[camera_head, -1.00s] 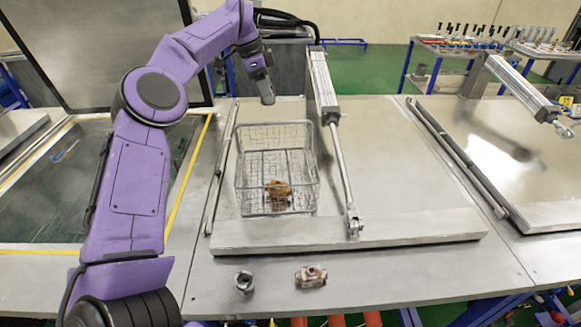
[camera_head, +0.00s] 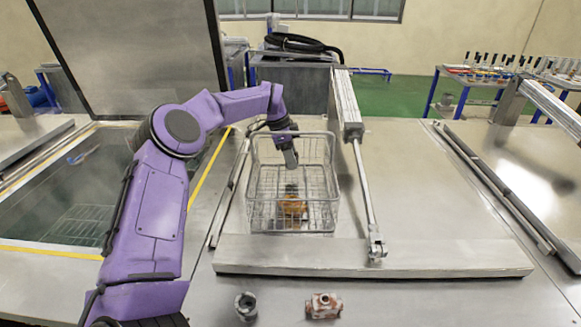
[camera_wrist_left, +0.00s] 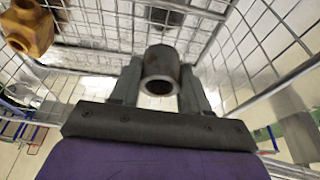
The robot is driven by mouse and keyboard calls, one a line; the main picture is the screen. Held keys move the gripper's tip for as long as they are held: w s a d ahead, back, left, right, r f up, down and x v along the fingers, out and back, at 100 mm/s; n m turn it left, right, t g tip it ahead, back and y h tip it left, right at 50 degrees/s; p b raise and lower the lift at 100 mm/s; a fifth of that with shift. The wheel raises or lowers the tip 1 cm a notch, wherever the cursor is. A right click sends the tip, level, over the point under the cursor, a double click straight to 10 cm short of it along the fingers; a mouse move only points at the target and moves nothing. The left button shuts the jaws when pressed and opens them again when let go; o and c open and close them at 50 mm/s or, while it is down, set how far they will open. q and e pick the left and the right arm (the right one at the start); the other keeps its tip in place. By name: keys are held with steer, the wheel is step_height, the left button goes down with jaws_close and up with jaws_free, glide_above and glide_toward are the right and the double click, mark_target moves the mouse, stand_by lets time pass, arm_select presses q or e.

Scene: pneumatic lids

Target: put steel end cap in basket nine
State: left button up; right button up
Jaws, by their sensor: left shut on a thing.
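My left gripper (camera_head: 291,160) is inside the upper part of the wire basket (camera_head: 333,210), pointing down. In the left wrist view the gripper (camera_wrist_left: 160,92) is shut on a grey, hollow cylindrical steel end cap (camera_wrist_left: 159,66), its open end facing the camera. The cap is hard to make out in the head view. The basket's wire walls surround the gripper in the wrist view. A brass-coloured fitting (camera_head: 293,205) lies on the basket floor and also shows in the wrist view (camera_wrist_left: 28,28). No number is readable on the basket. My right gripper is not in view.
A grey fitting (camera_head: 246,306) and a rusty, reddish fitting (camera_head: 323,305) stand on the front table edge. A pneumatic cylinder with its rod (camera_head: 365,195) runs right of the basket. An open tank (camera_head: 75,190) lies left. A lid bar (camera_head: 370,257) crosses in front.

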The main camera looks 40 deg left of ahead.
arm_select(q)
steer(key=x, duration=0.2)
steer(key=shift+s+a+f+p, duration=0.1)
steer(key=shift+f+p, duration=0.3)
steer(key=shift+f, duration=0.3)
steer(key=shift+f+b, duration=0.1)
steer(key=shift+b, duration=0.2)
steer(key=o, duration=1.3)
steer(key=shift+c, duration=0.2)
steer(key=shift+r+p, duration=0.3)
steer(key=shift+p, duration=0.05)
steer(key=b+v, duration=0.2)
steer(key=v, duration=0.9)
steer(key=shift+a+r, duration=0.15)
steer(key=shift+r, duration=0.2)
steer(key=shift+s, duration=0.1)
